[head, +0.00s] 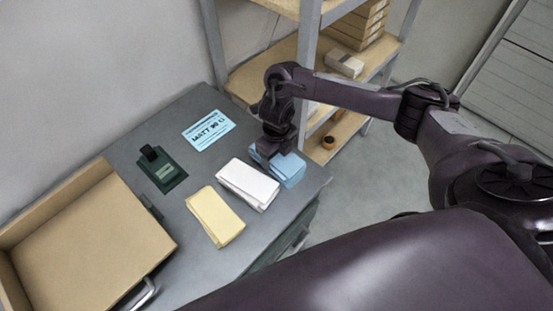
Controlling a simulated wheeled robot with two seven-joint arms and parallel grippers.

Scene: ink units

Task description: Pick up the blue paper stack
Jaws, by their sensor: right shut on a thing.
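The blue paper stack (289,172) lies at the right part of the grey table, beside the white paper stack (246,185). My right gripper (272,158) reaches down onto the blue stack at its far left end and is shut on it. The gripper hides part of that end. I cannot tell whether the stack is lifted off the table. My left gripper is not in view.
A yellow paper stack (215,216) lies left of the white one. A dark green stamp-like device (163,172) and a blue printed card (208,131) lie farther back. An open cardboard box (88,235) fills the left. Shelving (307,45) stands behind the table.

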